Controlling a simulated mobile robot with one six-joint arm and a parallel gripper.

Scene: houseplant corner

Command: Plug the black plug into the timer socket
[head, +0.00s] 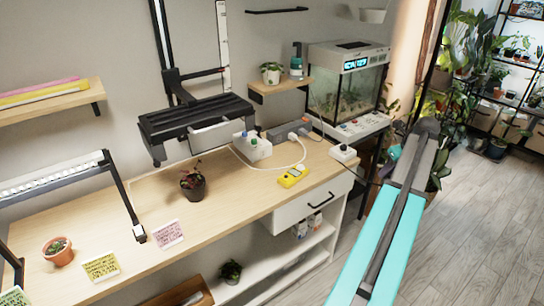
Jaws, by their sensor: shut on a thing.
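My arm comes in from the lower right and bends at a grey joint. The end of my gripper (386,167) shows small beside it, with teal and purple parts, to the right of the bench's right end. It is shut, and the black plug in it is too small and covered to make out. A white box with a dark round face (343,153), possibly the timer socket, sits at the bench's right corner, left of my gripper and apart from it. A yellow device with a small display (293,177) lies on the bench; I cannot tell which is the timer.
A white box with blue and green knobs (252,146) and a grey box (289,128) stand behind, with a white cable looping to the front. A fish tank (345,88) stands behind the corner. A potted plant (193,186) stands mid-bench. Floor at right is clear.

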